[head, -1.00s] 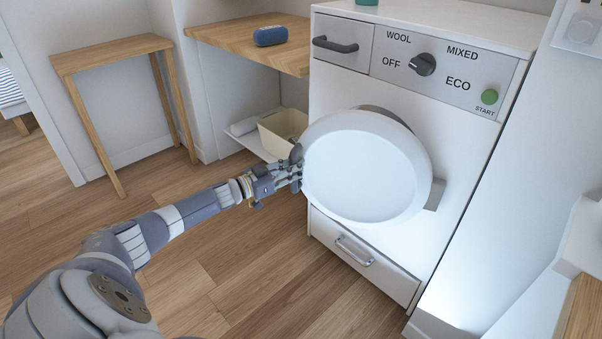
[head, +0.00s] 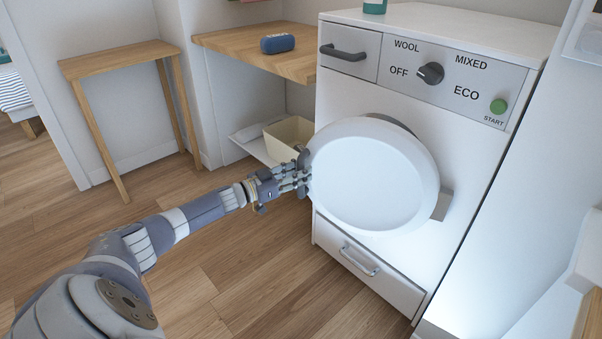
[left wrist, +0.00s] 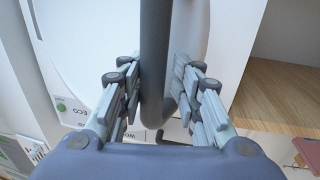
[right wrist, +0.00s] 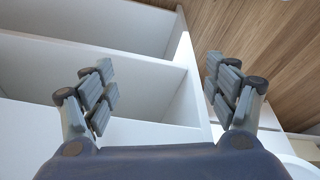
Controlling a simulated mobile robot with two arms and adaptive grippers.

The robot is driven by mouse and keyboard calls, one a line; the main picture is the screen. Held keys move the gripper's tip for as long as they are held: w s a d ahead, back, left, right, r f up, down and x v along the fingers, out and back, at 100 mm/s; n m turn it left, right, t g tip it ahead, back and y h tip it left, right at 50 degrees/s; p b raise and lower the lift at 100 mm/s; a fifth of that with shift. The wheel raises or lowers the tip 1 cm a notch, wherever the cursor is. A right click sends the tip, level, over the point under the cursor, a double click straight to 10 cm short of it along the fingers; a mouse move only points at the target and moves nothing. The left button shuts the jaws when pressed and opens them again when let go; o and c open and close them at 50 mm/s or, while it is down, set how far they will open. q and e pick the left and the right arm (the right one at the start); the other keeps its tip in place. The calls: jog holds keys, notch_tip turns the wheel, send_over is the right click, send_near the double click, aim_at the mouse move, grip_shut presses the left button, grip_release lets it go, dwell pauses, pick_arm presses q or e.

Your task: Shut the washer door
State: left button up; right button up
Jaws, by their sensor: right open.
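The washer (head: 470,130) stands right of centre in the head view. Its round white door (head: 370,180) is ajar, standing off the front with a dark gap behind its upper edge and a hinge block at its right. My left gripper (head: 302,173) is at the door's left edge. In the left wrist view, the grey bar handle (left wrist: 156,45) runs between the fingers of the left gripper (left wrist: 158,90), which are closed in on both sides of it. My right gripper (right wrist: 163,88) is open and empty in its wrist view, before white shelf-like compartments.
A wooden counter (head: 240,40) with a blue speaker-like object (head: 278,44) is left of the washer. A cream bin (head: 285,138) sits below it. A small wooden table (head: 115,65) stands farther left. The floor (head: 240,265) before the washer is clear.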

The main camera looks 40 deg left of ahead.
pick_arm(q)
jog(key=shift+d, duration=0.15)
dwell(0.3)
jog(key=shift+s+f, duration=0.1)
jog(key=shift+s, duration=0.35)
jog(key=v, duration=1.1)
jog(key=shift+a, duration=0.25)
dwell(0.6)
